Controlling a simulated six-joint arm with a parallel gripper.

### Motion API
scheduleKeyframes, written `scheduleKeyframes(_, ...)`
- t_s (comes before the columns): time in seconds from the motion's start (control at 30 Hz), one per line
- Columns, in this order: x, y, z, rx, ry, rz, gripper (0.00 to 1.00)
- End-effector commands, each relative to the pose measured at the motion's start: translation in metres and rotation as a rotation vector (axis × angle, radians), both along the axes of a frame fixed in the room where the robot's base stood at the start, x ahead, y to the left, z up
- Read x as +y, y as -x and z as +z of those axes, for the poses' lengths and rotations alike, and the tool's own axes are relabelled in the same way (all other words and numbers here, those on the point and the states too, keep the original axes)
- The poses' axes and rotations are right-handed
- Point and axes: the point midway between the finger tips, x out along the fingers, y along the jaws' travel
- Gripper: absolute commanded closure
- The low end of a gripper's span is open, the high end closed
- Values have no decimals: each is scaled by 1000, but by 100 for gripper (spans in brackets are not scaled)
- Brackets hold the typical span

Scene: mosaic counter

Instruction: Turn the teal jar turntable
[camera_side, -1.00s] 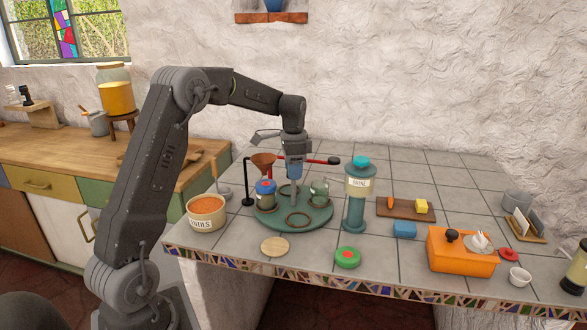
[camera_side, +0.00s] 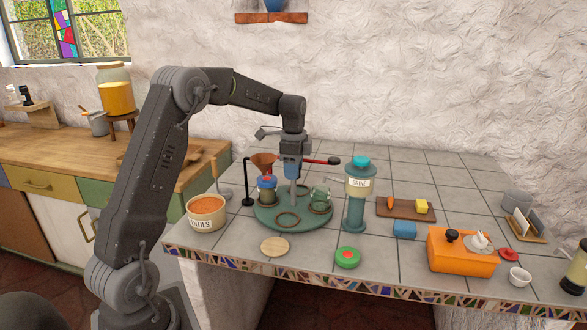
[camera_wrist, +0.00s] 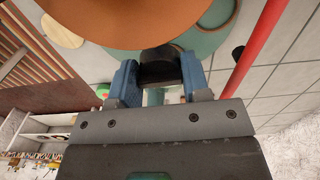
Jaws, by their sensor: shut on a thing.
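The teal turntable (camera_side: 265,221) sits on the tiled counter, with a grey post (camera_side: 292,190) at its middle. My gripper (camera_side: 292,177) points down over the middle. In the wrist view its blue fingers (camera_wrist: 158,85) are shut on a dark knob (camera_wrist: 158,66) at the top of the post. A jar with a blue and red lid (camera_side: 267,190) stands at the turntable's back left. A clear glass jar (camera_side: 319,200) stands at its right. An empty ring (camera_side: 288,219) shows at the front. The turntable's edge also shows in the wrist view (camera_wrist: 215,42).
A copper funnel (camera_side: 264,161) on a black stand (camera_side: 248,190) and a red bar (camera_side: 322,161) are close behind my gripper. A teal grinder (camera_side: 356,205) stands right of the turntable, a lentils tub (camera_side: 206,225) left. A wooden disc (camera_side: 274,247) and green lid (camera_side: 347,258) lie in front.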

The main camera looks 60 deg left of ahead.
Motion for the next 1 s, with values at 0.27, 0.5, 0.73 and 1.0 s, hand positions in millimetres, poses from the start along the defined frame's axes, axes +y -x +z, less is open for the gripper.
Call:
scheduleKeyframes(0.27, 0, -1, 3, -8, -2, -18, 99)
scheduleKeyframes(0.5, 0, -2, 3, -8, -2, -19, 99)
scheduleKeyframes(0.73, 0, -1, 2, -6, -2, -18, 46)
scheduleKeyframes(1.0, 0, -1, 4, -4, -1, -18, 46)
